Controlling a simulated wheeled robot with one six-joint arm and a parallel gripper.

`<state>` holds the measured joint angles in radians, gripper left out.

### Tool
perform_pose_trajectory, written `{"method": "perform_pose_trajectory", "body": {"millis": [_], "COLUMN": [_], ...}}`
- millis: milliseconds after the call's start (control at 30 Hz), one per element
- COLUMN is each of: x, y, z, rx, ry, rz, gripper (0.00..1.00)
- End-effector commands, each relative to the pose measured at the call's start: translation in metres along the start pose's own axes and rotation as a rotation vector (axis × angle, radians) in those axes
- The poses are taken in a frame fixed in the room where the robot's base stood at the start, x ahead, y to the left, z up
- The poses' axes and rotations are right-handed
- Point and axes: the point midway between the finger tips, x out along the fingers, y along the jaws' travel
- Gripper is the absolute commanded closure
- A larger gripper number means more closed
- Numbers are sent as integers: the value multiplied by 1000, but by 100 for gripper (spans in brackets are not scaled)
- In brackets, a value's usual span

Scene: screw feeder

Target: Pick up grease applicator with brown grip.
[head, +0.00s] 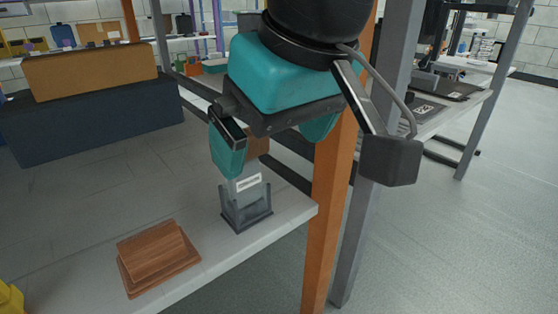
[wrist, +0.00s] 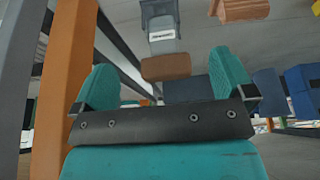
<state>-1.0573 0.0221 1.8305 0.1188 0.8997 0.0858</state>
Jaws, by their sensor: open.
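The grease applicator is grey with a white label (head: 248,184) and has a brown grip (head: 257,143) at its upper end. It stands in a dark holder (head: 246,214) near the right end of the pale shelf (head: 225,262). In the wrist view the brown grip (wrist: 166,67) appears between the two teal fingers, with the labelled body (wrist: 162,36) beyond it. My gripper (head: 274,155) is open above the holder, one finger on each side of the grip. In the head view the left finger partly hides the applicator. I cannot tell whether either finger touches the grip.
A brown wooden block (head: 155,256) lies on the shelf left of the holder. An orange post (head: 329,215) and a grey post (head: 363,220) stand close to the right of my gripper. A dark blue bin (head: 95,122) with a brown panel is at the back left.

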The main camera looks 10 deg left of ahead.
Motion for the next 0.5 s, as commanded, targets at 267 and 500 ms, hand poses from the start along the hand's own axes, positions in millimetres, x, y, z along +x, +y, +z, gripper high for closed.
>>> {"method": "perform_pose_trajectory", "body": {"millis": [267, 500], "x": [11, 26], "y": [0, 0], "z": [-24, -50], "rx": [0, 0], "ry": [0, 0], "rz": [0, 0], "gripper": [0, 0]}}
